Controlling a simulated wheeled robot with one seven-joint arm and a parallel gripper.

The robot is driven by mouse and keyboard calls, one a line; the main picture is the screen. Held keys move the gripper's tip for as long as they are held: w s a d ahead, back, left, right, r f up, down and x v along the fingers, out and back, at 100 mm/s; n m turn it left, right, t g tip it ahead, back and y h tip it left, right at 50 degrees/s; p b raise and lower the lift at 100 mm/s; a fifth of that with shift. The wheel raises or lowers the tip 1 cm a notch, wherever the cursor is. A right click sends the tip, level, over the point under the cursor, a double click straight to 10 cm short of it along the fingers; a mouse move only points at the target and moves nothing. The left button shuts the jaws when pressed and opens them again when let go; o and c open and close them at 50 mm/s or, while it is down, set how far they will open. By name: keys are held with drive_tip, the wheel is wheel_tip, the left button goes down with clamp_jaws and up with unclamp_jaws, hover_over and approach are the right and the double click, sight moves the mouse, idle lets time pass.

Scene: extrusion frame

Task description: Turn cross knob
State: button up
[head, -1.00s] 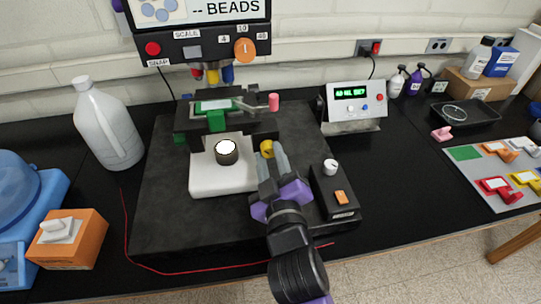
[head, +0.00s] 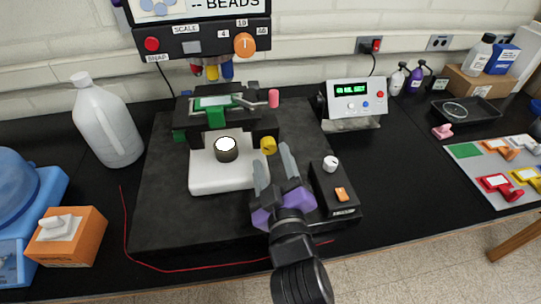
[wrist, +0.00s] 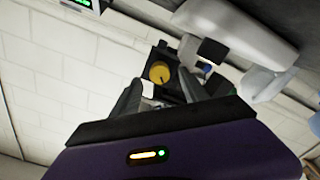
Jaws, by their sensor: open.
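The yellow knob (head: 268,145) sticks out from the right side of the microscope, just below the black stage (head: 262,127). It also shows in the wrist view (wrist: 160,73), round with a dark mark, between the two fingers. My gripper (head: 272,158) is open and empty in front of the knob. The fingers point at it, spread to either side, with a gap between them and the knob. Whether the knob is cross-shaped is too small to tell.
The white microscope base (head: 212,178) with its round lamp (head: 226,149) lies left of my gripper. A black control box (head: 343,205) with a white dial and orange switch stands close on the right. A grey display unit (head: 357,103) is behind.

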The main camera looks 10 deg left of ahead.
drive_tip(key=shift+b+v, duration=0.5)
drive_tip(key=shift+v, duration=2.25)
